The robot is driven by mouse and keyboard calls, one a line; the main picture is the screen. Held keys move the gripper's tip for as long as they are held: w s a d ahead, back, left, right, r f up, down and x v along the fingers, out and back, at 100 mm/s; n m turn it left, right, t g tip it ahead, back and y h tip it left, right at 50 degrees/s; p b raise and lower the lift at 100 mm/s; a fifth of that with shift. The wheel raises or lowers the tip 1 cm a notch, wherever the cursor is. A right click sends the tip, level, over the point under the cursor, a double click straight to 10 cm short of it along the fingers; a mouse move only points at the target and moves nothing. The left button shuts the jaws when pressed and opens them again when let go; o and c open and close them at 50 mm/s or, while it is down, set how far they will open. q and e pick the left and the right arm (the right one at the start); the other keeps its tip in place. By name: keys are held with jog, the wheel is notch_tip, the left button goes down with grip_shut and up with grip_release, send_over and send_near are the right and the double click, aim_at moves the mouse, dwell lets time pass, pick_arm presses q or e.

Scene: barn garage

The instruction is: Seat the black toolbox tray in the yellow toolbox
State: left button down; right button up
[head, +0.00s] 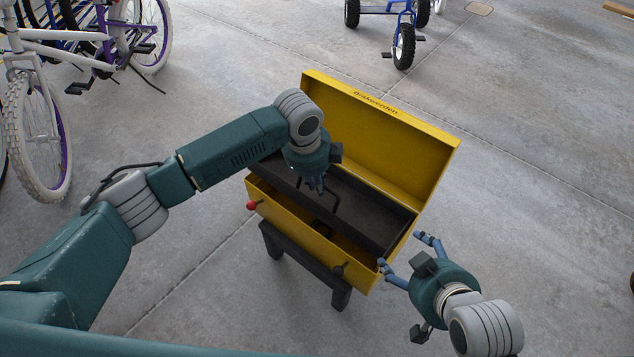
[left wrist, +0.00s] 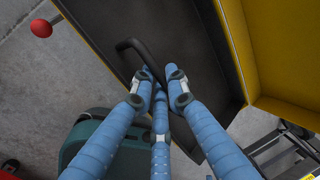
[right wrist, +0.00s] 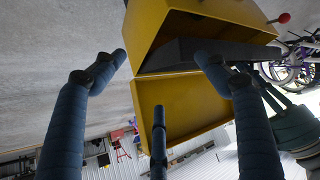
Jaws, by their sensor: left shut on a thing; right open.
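The yellow toolbox (head: 290,222) stands with its lid (head: 385,135) open to the back. The black tray (head: 372,212) lies lengthwise at the toolbox opening, towards the lid side. A gap along the front shows the box's inside; I cannot tell whether the tray rests on the rims. My left gripper (head: 318,187) is shut on the tray's black handle (left wrist: 133,47), close above the tray. My right gripper (head: 401,250) is open and empty at the toolbox's right end. In the right wrist view, the tray (right wrist: 205,52) shows between yellow walls beyond the spread fingers.
The toolbox stands on a dark stool (head: 341,297). A red knob (head: 251,205) sticks out at its front left. A dark item (head: 322,229) shows inside the box. Bicycles (head: 40,125) stand at the left and a blue tricycle (head: 403,45) at the back. Bare concrete floor surrounds the stool.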

pick_arm(q)
jog(key=shift+w, duration=0.1)
pick_arm(e)
jog(key=shift+s+d+f+g, duration=0.3)
jog(key=shift+s+f, duration=0.05)
jog(key=shift+s, duration=0.25)
pick_arm(q)
jog(key=shift+d, duration=0.1)
pick_arm(e)
jog(key=shift+s+f, duration=0.2)
jog(key=shift+s, duration=0.05)
jog(key=shift+s+d+f, duration=0.1)
jog(key=shift+s, duration=0.2)
pick_arm(q)
jog(key=shift+f, duration=0.25)
pick_arm(e)
jog(key=shift+w, duration=0.1)
dwell(0.5)
pick_arm(q)
jog(key=shift+f, duration=0.35)
pick_arm(e)
jog(key=shift+w, duration=0.15)
pick_arm(q)
jog(key=shift+f, duration=0.3)
pick_arm(e)
jog(key=shift+w+r, duration=0.1)
jog(key=shift+r, duration=0.1)
